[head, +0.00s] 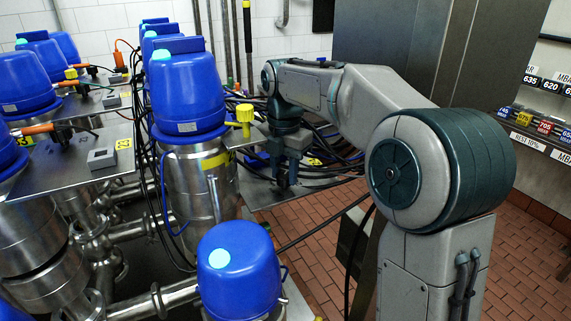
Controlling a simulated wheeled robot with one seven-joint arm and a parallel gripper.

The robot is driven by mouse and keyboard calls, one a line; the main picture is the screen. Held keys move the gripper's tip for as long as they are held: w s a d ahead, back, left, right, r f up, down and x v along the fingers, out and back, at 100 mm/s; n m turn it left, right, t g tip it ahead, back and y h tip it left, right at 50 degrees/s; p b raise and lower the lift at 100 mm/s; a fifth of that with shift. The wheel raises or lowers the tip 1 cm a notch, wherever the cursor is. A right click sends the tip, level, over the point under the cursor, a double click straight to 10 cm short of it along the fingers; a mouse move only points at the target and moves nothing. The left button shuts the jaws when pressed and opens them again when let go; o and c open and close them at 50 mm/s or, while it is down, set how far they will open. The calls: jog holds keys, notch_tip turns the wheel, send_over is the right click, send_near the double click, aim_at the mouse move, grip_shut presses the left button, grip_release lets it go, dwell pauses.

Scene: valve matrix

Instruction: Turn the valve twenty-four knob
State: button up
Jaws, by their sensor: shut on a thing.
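My gripper (284,184) points down at a metal plate (256,195) beside a tall blue-topped valve (187,95). It is shut on a small dark knob on this plate. The fingers hide most of the knob, so its turn angle cannot be told. A yellow number tag (313,162) lies just right of the gripper; its number is too small to read, so I cannot confirm it is valve twenty-four.
Dark cables (335,150) run behind and right of the gripper. Another blue-topped valve (238,268) stands in front. More valves and plates fill the left. The tiled floor (525,245) at right is open.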

aim_at(284, 175)
jog(key=shift+r+n, duration=0.1)
jog(key=shift+n, duration=0.5)
jog(key=shift+p, duration=0.3)
jog(key=o, duration=1)
notch_tip(284, 175, up, 14)
jog(key=shift+f+p, duration=0.15)
jog(key=shift+p, duration=0.4)
